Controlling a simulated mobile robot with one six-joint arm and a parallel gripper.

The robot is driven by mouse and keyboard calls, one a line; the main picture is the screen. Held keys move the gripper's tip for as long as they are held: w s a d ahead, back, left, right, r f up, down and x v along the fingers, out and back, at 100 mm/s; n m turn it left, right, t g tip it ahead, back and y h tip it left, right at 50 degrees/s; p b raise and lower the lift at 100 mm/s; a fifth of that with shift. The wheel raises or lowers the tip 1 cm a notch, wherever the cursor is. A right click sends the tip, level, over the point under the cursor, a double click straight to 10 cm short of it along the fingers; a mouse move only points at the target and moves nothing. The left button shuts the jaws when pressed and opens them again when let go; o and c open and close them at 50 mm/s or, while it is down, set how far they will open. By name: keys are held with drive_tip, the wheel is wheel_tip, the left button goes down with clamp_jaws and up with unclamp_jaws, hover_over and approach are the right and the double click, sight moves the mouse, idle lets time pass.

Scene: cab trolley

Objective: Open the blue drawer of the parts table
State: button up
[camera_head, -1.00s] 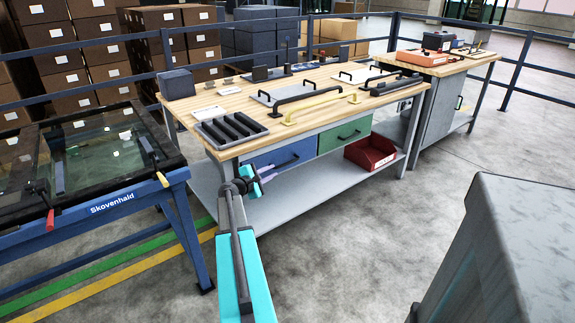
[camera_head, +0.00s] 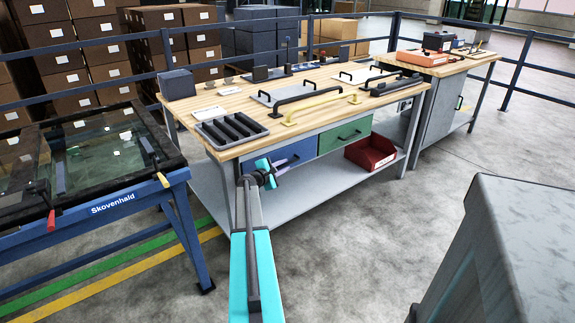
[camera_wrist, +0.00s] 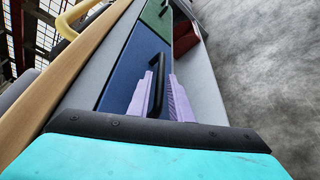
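The parts table (camera_head: 325,133) has a wooden top and a blue drawer (camera_head: 300,153) under its left part. The drawer front looks flush with the frame, so it is shut. In the wrist view the blue drawer front (camera_wrist: 126,72) fills the middle, with its black bar handle (camera_wrist: 156,88). My gripper (camera_head: 281,165) is in front of the blue drawer. Its two lilac fingers (camera_wrist: 160,92) are apart, one on each side of the handle. I cannot tell whether either finger touches the handle. In the head view my wrist and gripper hide part of the drawer's lower left.
A green drawer (camera_head: 345,136) sits right of the blue one, with a red bin (camera_head: 370,153) on the shelf below. Handles and trays lie on the tabletop. A blue-framed glass-topped table (camera_head: 110,208) stands left. Open floor (camera_head: 370,240) lies in front.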

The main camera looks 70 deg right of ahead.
sight(286, 165)
drive_tip(key=shift+x, duration=1.75)
clamp_jaws()
